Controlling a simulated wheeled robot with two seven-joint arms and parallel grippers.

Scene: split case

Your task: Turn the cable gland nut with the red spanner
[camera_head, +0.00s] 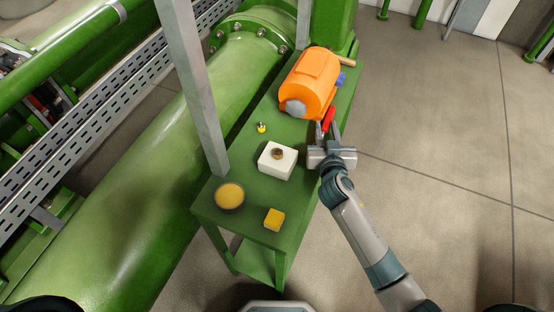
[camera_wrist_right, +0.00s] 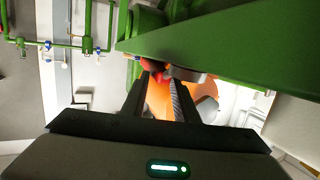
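The red spanner (camera_head: 328,118) shows as a short red piece beside the orange motor, at the bench's right edge. Its other end is hidden. My right gripper (camera_head: 327,131) is at the spanner, its two fingers apart. In the right wrist view a red piece (camera_wrist_right: 150,66) shows at the fingertips of my right gripper (camera_wrist_right: 160,82), with a gap between the fingers; I cannot tell whether they touch it. The cable gland nut (camera_head: 277,153) is a small brownish ring on top of a white box (camera_head: 272,168), left of the gripper. My left gripper is out of view.
The green bench (camera_head: 247,187) also carries an orange motor (camera_head: 309,82), a round dish with yellow contents (camera_head: 229,195), a yellow block (camera_head: 274,219) and a small yellow item (camera_head: 261,127). A grey post (camera_head: 196,90) rises at its left. Open floor lies right.

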